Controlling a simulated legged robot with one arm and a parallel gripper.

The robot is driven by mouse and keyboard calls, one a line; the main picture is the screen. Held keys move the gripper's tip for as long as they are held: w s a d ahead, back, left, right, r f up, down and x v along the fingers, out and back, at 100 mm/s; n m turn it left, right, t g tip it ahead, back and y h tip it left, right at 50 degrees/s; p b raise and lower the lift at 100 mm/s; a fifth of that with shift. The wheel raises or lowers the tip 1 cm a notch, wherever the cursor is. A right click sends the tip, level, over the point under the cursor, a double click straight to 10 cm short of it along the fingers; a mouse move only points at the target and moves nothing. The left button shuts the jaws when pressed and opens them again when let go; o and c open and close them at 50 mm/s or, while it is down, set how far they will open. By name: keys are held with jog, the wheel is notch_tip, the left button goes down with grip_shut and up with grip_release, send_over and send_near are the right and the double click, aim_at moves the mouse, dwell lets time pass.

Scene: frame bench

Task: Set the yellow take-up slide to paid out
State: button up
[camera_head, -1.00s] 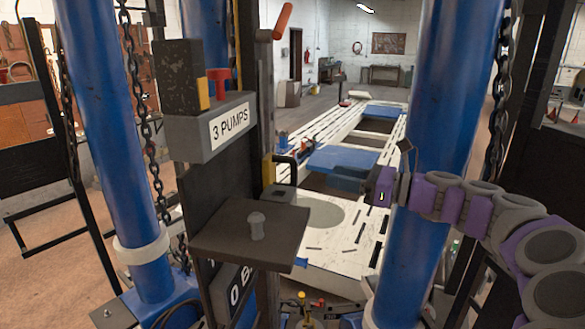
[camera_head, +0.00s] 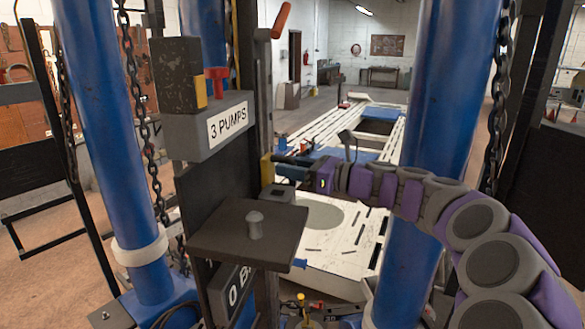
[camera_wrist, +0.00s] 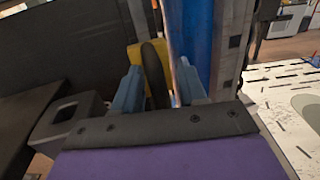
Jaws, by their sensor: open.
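The yellow take-up slide (camera_head: 266,169) sits on the dark upright post, low beside the grey block. In the wrist view its yellow body (camera_wrist: 136,60) shows with a dark curved handle (camera_wrist: 154,72) in front. My gripper (camera_head: 281,165) reaches in from the right at the slide's height. In the wrist view its two blue-grey fingers (camera_wrist: 158,88) are apart, one on each side of the dark handle. I cannot tell whether either finger touches it. In the head view the gripper hides most of the handle.
A grey box labelled "3 PUMPS" (camera_head: 208,126) with a red knob (camera_head: 217,82) is up and left. A dark shelf (camera_head: 225,243) with a grey peg (camera_head: 255,226) juts out below. Blue columns (camera_head: 440,110) stand on both sides. A white frame bench (camera_head: 330,262) lies behind.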

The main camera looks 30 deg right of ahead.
jog(key=shift+c, duration=0.3)
jog(key=shift+s, duration=0.1)
grip_shut()
jog(key=shift+r, duration=0.2)
